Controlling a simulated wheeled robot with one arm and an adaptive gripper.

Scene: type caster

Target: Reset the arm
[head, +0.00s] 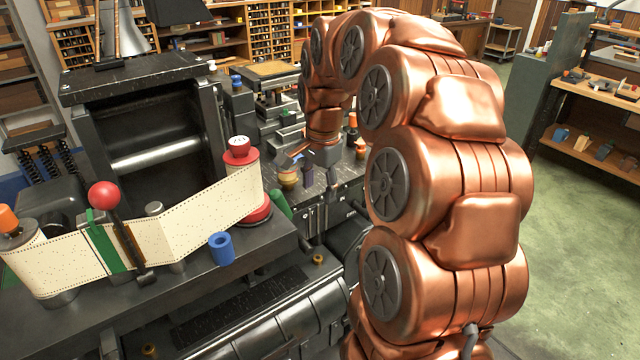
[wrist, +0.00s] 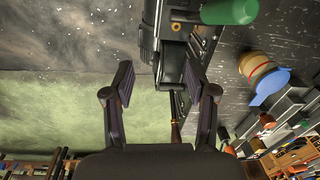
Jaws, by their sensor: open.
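My copper arm curves up and over on the right of the head view. Its gripper (head: 312,168) hangs low beyond the caster, over a dark metal worktop, partly hidden among small items. In the wrist view my gripper (wrist: 158,82) is open, its two dark fingers wide apart with nothing between them. Behind the fingers are a dark machine edge and the greenish floor.
The caster carries a punched paper ribbon (head: 190,218), a red-ball lever (head: 104,195), a red spool (head: 240,150) and a blue cylinder (head: 221,248). A green handle (wrist: 230,11) is close by in the wrist view. Open floor (head: 570,230) lies right.

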